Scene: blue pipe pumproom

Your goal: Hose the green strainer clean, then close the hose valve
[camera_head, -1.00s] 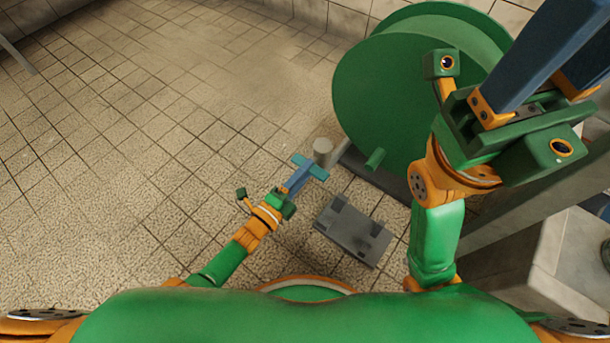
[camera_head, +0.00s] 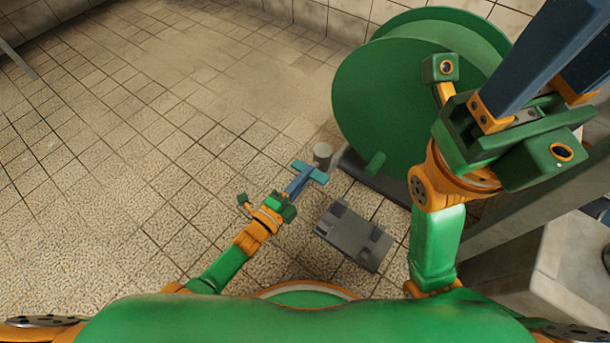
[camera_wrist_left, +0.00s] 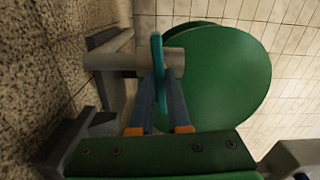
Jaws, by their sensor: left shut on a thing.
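The teal valve handle (camera_head: 310,172) is a crossbar beside a grey pipe stub (camera_head: 323,154), near the foot of the green hose reel. My left gripper (camera_head: 301,182) is shut on this handle. In the left wrist view the teal handle (camera_wrist_left: 158,65) stands upright between the blue fingers, in front of the grey pipe (camera_wrist_left: 175,61). My right gripper is large at the upper right of the head view, with blue fingers (camera_head: 555,65) running out of the frame; its tips are hidden. I see neither the green strainer nor a hose nozzle for certain.
Pale stonework (camera_head: 560,250) fills the lower right. The tiled floor (camera_head: 130,150) to the left is clear.

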